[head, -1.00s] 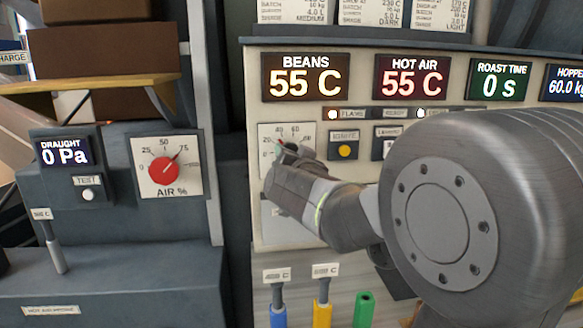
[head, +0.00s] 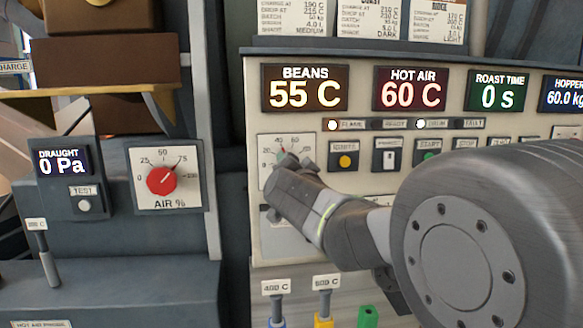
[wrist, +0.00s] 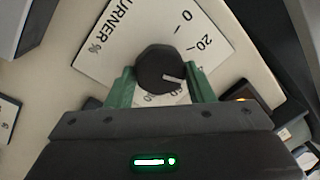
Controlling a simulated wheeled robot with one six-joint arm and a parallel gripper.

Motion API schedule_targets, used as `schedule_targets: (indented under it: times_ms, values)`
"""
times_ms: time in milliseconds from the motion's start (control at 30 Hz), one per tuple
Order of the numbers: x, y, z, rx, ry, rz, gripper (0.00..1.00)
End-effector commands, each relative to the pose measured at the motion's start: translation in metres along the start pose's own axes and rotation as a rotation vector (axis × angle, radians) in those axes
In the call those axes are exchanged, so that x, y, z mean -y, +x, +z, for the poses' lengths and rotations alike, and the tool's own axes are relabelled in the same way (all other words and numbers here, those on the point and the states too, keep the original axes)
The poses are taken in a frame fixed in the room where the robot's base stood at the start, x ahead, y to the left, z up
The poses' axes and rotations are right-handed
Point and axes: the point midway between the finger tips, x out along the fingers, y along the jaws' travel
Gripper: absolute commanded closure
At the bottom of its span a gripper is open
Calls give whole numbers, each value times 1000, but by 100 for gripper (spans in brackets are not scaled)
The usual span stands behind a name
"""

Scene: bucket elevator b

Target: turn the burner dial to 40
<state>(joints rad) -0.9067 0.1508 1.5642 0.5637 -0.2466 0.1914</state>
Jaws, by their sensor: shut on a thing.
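The burner dial (wrist: 155,62) is a round black knob with a white pointer line on a white scale plate (wrist: 105,75) in the wrist view. My gripper (wrist: 158,74) has its green fingers shut on the knob, one on each side. The pointer aims to the lower right, past the 20 mark and toward the right finger. That finger covers part of the scale, so I cannot read the exact setting.
The panel displays read beans 55 C (head: 305,88) and hot air 60 C (head: 411,89). An ignite button (head: 345,158) sits right of the dial plate. A red air dial (head: 161,180) is on the left cabinet. Coloured-grip handles (head: 323,310) stand below the panel.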

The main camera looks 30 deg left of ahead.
Motion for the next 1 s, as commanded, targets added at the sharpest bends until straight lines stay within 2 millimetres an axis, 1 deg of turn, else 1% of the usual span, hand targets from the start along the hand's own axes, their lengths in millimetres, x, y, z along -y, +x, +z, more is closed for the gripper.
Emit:
schedule_targets:
  times_ms: [67,100,167,200,467,567,633,767,1000]
  values:
    - [0,0,1,2,0,1,75]
    - [0,0,1,2,0,1,46]
    - [0,0,1,2,-1,1,34]
    - [0,0,1,1,-1,1,30]
    - [0,0,0,1,-1,0,30]
    - [0,-4,0,0,-1,-1,30]
    - [1,-11,0,0,-1,-1,30]
    - [0,-30,0,0,0,-1,30]
    - [2,-76,-1,-1,0,-2,30]
